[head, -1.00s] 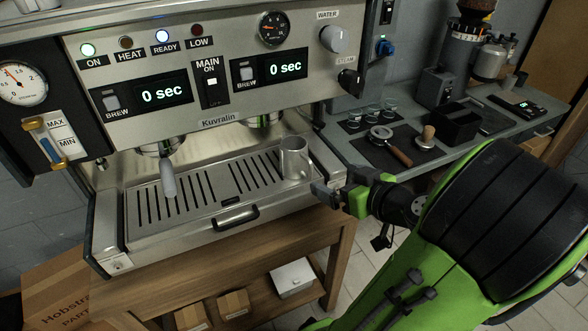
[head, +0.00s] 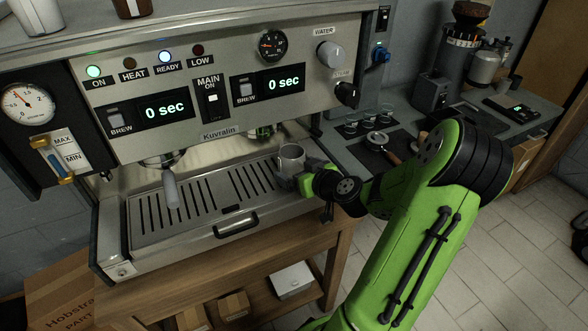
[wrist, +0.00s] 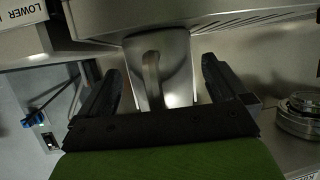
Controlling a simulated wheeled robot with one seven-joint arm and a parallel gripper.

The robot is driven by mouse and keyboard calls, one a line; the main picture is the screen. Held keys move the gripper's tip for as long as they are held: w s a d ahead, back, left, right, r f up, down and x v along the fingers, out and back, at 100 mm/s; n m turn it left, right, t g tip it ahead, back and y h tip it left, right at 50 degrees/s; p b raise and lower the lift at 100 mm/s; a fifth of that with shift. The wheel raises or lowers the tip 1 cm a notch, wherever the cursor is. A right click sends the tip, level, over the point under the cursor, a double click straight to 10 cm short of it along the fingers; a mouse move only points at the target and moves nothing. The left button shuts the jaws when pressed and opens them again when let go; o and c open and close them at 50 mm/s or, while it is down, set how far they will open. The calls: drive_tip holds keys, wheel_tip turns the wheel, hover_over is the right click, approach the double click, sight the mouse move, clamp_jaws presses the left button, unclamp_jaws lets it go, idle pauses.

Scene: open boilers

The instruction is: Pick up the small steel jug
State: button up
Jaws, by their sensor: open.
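The small steel jug (head: 291,158) stands on the right end of the espresso machine's drip tray (head: 190,208). In the wrist view the jug (wrist: 174,62) is straight ahead, upright, with its handle turned toward my gripper. My gripper (head: 291,182) is at the jug's near side in the head view and hides its lower part. In the wrist view my gripper (wrist: 166,85) is open, with one finger on each side of the jug and a gap at both sides. The fingers are not closed on the jug or its handle.
The espresso machine's front panel (head: 215,135) is above and behind the jug. A portafilter handle (head: 171,188) hangs over the tray's left half. On the counter at right are a loose portafilter (head: 381,142), small glasses (head: 368,123) and a grinder (head: 460,55).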

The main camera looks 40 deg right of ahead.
sight(300, 161)
drive_tip(key=c, duration=1.3)
drive_tip(key=shift+o, duration=0.2)
drive_tip(key=shift+s+r, duration=0.2)
drive_tip(key=shift+r, duration=0.25)
wheel_tip(300, 161, up, 6)
drive_tip(key=p, duration=0.2)
drive_tip(key=shift+r+p, duration=0.25)
drive_tip(key=shift+p, duration=0.15)
drive_tip(key=s+a+b, duration=0.2)
drive_tip(key=s+b, duration=0.3)
drive_tip(key=s, duration=0.4)
drive_tip(key=s+a+b, duration=0.3)
drive_tip(key=s+b, duration=0.1)
drive_tip(key=s, duration=0.6)
drive_tip(key=shift+a+f+b, duration=0.15)
drive_tip(key=shift+a+b, duration=0.2)
